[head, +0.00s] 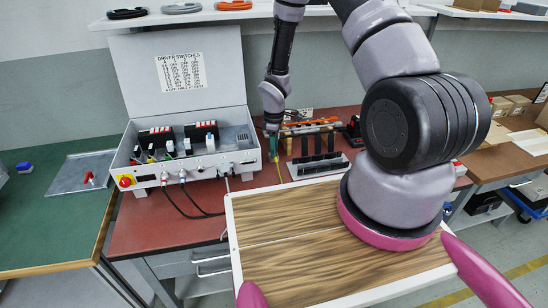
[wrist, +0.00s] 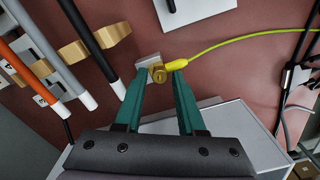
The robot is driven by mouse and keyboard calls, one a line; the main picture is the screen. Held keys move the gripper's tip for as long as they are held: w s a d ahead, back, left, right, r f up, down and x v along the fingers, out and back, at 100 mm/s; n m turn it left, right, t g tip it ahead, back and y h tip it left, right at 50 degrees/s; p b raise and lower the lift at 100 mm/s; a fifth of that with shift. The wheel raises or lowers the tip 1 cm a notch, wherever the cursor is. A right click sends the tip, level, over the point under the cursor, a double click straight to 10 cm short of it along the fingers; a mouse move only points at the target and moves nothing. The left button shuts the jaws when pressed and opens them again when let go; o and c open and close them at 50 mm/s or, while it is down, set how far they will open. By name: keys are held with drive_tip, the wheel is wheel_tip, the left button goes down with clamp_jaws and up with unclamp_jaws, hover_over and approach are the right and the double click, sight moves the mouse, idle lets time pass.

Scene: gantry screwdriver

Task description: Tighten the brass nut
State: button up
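A small brass nut (wrist: 158,74) sits on the end of a yellow cable (wrist: 222,48), beside a small grey metal bracket (wrist: 147,60). The yellow cable also shows in the head view (head: 279,174), hanging below my gripper. My gripper (wrist: 160,76) has two green fingers with the tips spread apart, one to each side of the nut. Whether either fingertip touches the nut is not clear. In the head view my gripper (head: 273,150) is small, and the nut cannot be made out there.
A grey control box (head: 195,160) with its lid up and a red knob stands left of my gripper. A rack of rod-like tools (head: 310,128) lies behind to the right. A black-slotted holder (head: 318,164) is close by. A wood-topped surface (head: 290,245) fills the front.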

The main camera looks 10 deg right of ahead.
drive_tip(key=n, duration=2)
clamp_jaws()
drive_tip(key=m, duration=0.6)
drive_tip(key=shift+m, duration=0.4)
drive_tip(key=m, duration=1.7)
drive_tip(key=shift+m, duration=0.3)
unclamp_jaws()
drive_tip(key=shift+r, duration=0.1)
